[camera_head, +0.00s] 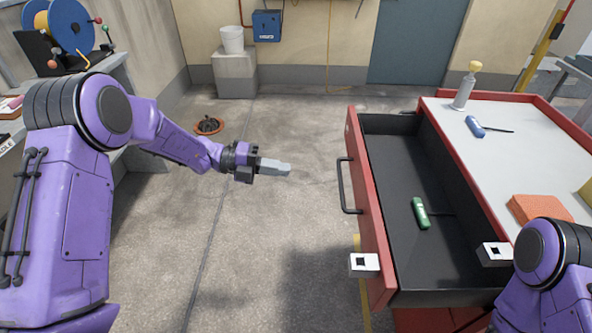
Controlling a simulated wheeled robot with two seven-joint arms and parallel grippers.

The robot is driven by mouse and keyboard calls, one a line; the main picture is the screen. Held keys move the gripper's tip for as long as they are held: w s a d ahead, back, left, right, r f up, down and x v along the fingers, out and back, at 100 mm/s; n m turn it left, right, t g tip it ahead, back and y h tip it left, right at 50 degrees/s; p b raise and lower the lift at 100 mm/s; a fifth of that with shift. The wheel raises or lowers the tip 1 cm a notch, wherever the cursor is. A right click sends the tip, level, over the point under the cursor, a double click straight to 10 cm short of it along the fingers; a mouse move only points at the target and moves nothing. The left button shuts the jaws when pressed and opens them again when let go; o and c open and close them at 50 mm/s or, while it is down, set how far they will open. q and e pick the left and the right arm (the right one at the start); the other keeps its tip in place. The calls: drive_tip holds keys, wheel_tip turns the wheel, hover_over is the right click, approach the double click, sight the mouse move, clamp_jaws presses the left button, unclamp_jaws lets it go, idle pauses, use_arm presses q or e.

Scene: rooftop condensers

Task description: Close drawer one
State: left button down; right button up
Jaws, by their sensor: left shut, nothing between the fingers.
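Drawer one (372,212) is a red-fronted drawer with a dark inside, pulled well out of the red cabinet (462,165) on the right. Its black bar handle (343,186) faces left. A green-handled tool (420,213) lies on the drawer floor. My left gripper (288,169) is shut and empty, in the air to the left of the handle and apart from it.
On the white cabinet top are a spray bottle (465,88), a blue screwdriver (478,127) and an orange block (540,208). A bench with a blue cable reel (69,27) stands at the left. The concrete floor between is mostly clear.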

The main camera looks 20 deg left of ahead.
use_arm(q)
drive_tip(key=p+x, duration=0.1)
drive_tip(key=x, duration=1.1)
use_arm(e)
drive_tip(key=shift+r, duration=0.7)
use_arm(q)
drive_tip(key=shift+d, duration=0.1)
